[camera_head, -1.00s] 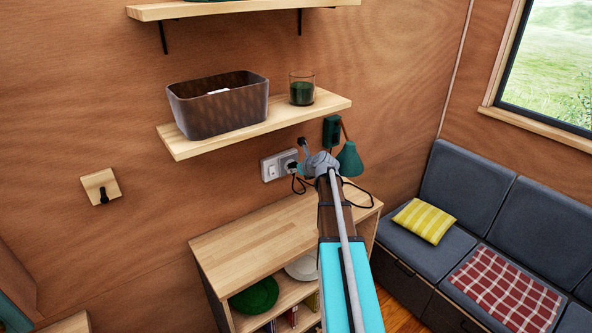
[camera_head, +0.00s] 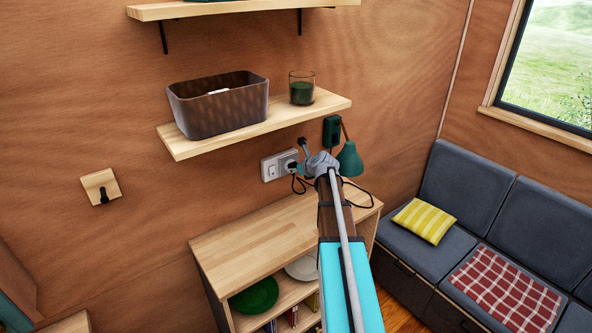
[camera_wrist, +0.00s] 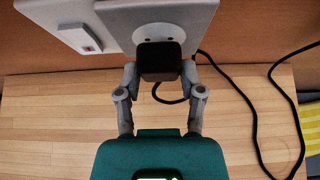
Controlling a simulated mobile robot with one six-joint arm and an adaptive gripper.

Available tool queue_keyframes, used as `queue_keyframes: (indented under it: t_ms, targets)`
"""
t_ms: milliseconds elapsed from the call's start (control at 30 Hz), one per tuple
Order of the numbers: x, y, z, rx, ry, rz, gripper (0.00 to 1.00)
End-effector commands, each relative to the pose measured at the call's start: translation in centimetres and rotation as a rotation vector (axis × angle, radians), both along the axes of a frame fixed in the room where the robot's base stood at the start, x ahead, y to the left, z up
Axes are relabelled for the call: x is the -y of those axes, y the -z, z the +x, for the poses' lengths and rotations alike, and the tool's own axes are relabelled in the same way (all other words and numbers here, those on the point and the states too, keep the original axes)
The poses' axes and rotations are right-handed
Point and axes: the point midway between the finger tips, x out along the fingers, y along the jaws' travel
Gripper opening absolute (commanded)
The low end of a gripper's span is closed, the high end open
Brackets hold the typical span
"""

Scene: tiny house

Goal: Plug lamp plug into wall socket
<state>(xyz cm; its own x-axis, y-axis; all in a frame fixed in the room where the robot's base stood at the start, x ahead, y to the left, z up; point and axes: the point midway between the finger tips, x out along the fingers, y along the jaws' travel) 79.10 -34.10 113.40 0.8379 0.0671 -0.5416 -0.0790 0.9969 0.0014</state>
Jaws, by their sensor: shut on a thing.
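The wall socket (camera_head: 277,165) is a pale plate on the wooden wall under the lower shelf, with a switch on its left part. In the wrist view the round socket face (camera_wrist: 172,36) is directly beyond the plug. The black lamp plug (camera_wrist: 160,62) is between the fingers of my gripper (camera_wrist: 160,78), which is shut on it. The plug overlaps the lower part of the socket face; its pins are hidden, so I cannot tell how far in it is. The black cord (camera_wrist: 252,110) loops to the right. The green lamp (camera_head: 348,160) is on the wall right of the socket.
A wooden cabinet top (camera_head: 250,240) is clear below the socket. The lower shelf (camera_head: 260,128) above holds a dark bin (camera_head: 218,105) and a green glass (camera_head: 302,90). A grey sofa (camera_head: 470,200) is at the right.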

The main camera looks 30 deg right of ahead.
Motion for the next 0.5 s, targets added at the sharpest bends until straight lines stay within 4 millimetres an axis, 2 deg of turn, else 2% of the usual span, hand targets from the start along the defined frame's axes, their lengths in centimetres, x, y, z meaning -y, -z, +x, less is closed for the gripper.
queue_keyframes:
  t_ms: [500]
  targets:
    - [-0.02,0.0,0.66,0.0,0.0,0.0,0.08]
